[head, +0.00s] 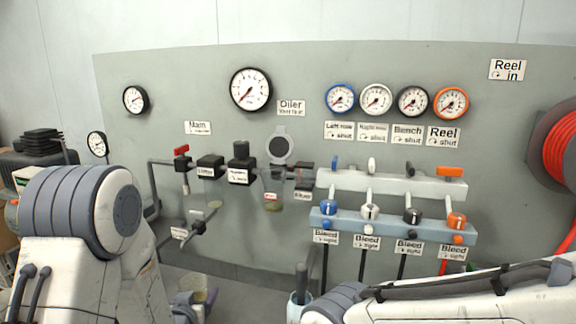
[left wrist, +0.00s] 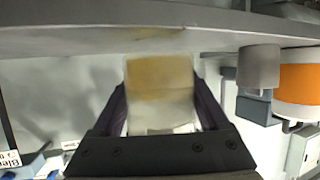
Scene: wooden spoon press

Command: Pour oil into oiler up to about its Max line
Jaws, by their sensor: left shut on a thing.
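In the left wrist view my left gripper (left wrist: 159,92) is shut on a pale, see-through container (left wrist: 160,112) with a yellowish upper part. In the head view a small pale container with yellowish contents (head: 197,286) shows low beside my left arm; I cannot tell for sure that it is the held one. The oiler (head: 272,184), a clear bowl with a red mark, hangs from the pipe line on the grey panel, under the label "Oiler". A round grey piece (head: 281,147) stands above it. The oil level in it is too small to read.
A red-handled valve (head: 181,150) and dark pipe units sit left of the oiler. Right of it is a grey manifold (head: 390,182) with coloured handles and knobs. Gauges line the panel above. A red hose reel (head: 560,150) is at far right.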

